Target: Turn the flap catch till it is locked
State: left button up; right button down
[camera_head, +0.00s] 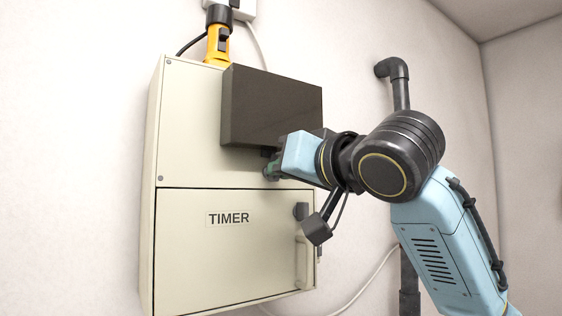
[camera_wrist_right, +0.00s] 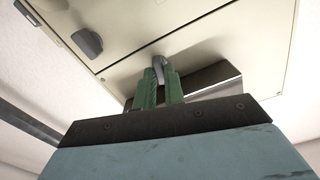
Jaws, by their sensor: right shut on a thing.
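The flap (camera_head: 225,250), marked TIMER, is the lower front of a cream cabinet and looks closed. Its catch is a dark grey knob (camera_head: 301,211) near the flap's upper right corner, also in the wrist view (camera_wrist_right: 87,43); nothing holds it. I cannot tell whether it is locked. My right gripper (camera_head: 270,172) is above and left of the catch, under a dark brown box. In the wrist view its green fingers (camera_wrist_right: 160,82) are shut on a small grey hooked lever (camera_wrist_right: 161,66) at the upper panel, apart from the catch. My left gripper is out of view.
The dark brown box (camera_head: 270,105) juts out from the upper panel just above my right gripper. A cream handle (camera_head: 302,262) is below the catch. A yellow plug (camera_head: 218,45) stands on top of the cabinet. A dark pipe (camera_head: 401,92) runs down the wall at right.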

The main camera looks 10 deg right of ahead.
jog(key=shift+r+n+p, duration=0.15)
jog(key=shift+n+p, duration=0.15)
jog(key=shift+n, duration=0.5)
jog(key=c, duration=1.9)
grip_release()
jog(key=shift+n, duration=0.3)
jog(key=o, duration=0.3)
jog(key=b+v, duration=0.1)
jog(key=v, duration=0.5)
jog(key=shift+b, duration=0.3)
jog(key=shift+s, duration=0.1)
